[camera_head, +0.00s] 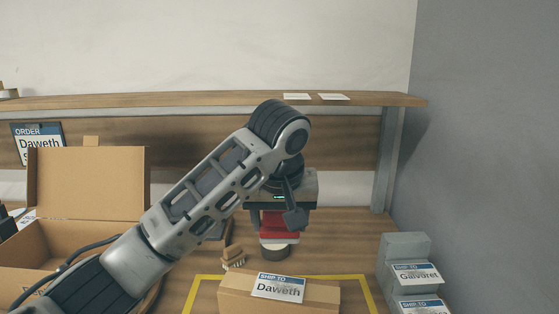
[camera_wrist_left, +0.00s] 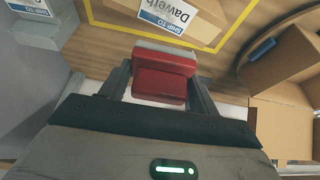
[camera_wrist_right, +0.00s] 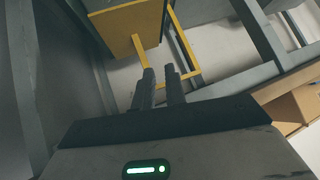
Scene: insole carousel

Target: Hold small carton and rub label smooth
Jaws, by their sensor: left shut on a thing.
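The small carton (camera_head: 235,296) lies on the bench inside a yellow outline. Its label (camera_head: 278,287) reads "SHIP TO Daweth", lies on the top and hangs over the front face. The carton (camera_wrist_left: 200,18) and label (camera_wrist_left: 168,14) also show in the left wrist view, cut by the top edge. My left gripper (camera_wrist_left: 160,84) is shut on a red block (camera_wrist_left: 160,82) with a pale strip along its far side. In the head view this red block (camera_head: 280,222) is above and behind the carton, apart from it. My right gripper (camera_wrist_right: 160,76) shows only in its wrist view, fingers close together with nothing visible between them.
An open cardboard box (camera_head: 88,190) stands at the left. A small brush (camera_head: 232,258) lies behind the carton. A shelf (camera_head: 200,99) crosses the back. The bench between carton and grey boxes looks clear.

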